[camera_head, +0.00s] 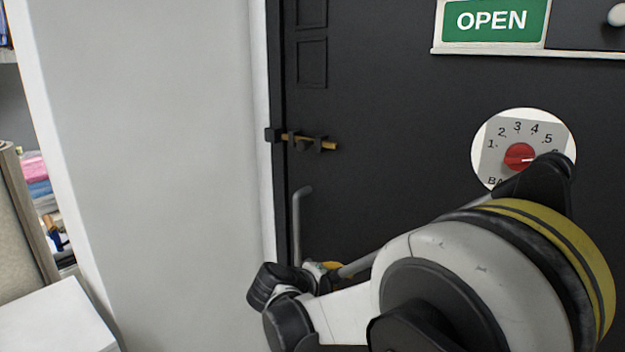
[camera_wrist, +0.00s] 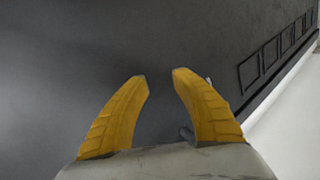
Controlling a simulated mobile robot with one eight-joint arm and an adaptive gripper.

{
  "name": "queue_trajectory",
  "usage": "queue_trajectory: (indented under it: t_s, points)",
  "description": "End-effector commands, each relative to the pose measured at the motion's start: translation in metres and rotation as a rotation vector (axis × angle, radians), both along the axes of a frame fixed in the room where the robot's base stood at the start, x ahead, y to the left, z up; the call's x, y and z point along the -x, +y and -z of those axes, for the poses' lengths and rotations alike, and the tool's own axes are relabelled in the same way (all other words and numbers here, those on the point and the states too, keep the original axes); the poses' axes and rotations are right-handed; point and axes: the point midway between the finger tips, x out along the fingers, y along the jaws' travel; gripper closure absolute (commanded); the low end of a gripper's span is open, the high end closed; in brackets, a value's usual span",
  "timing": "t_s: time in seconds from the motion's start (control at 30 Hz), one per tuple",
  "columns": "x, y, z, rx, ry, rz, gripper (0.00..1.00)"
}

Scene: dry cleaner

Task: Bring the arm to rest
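My gripper (camera_wrist: 160,78) shows in the wrist view as two yellow fingers with a gap between their tips. Nothing is held between them. A dark door surface lies beyond the fingers. In the head view my white and black arm, with a yellow band, crosses the lower right in front of the dark door (camera_head: 400,110). Only a small yellow part of my gripper shows there, low by the door handle, and the arm hides most of it.
The door has a grey vertical handle (camera_head: 297,225), a brass-coloured bolt (camera_head: 300,141), a green OPEN sign (camera_head: 491,20) and a numbered dial with a red knob (camera_head: 519,157). My arm overlaps the dial's lower right edge. A white wall (camera_head: 155,150) stands to the left, with shelved folded cloth (camera_head: 37,180) beyond.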

Motion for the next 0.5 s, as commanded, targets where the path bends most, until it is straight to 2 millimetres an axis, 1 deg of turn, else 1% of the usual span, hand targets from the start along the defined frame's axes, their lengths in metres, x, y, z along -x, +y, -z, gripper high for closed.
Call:
queue_trajectory:
  t_s: [0.03, 0.17, 0.27, 0.3, 0.37, 0.4, 0.47, 0.5]
  points:
    - [0.012, -0.019, -0.01, -0.048, 0.017, 0.017, 0.68]
    - [0.044, -0.054, -0.028, -0.181, 0.053, 0.05, 0.68]
    - [0.077, -0.079, -0.04, -0.299, 0.072, 0.08, 0.68]
    - [0.092, -0.088, -0.044, -0.348, 0.077, 0.094, 0.68]
    - [0.117, -0.1, -0.048, -0.427, 0.082, 0.116, 0.68]
    - [0.133, -0.107, -0.05, -0.478, 0.083, 0.13, 0.68]
    - [0.158, -0.115, -0.052, -0.559, 0.08, 0.152, 0.68]
    - [0.175, -0.12, -0.052, -0.611, 0.075, 0.167, 0.68]
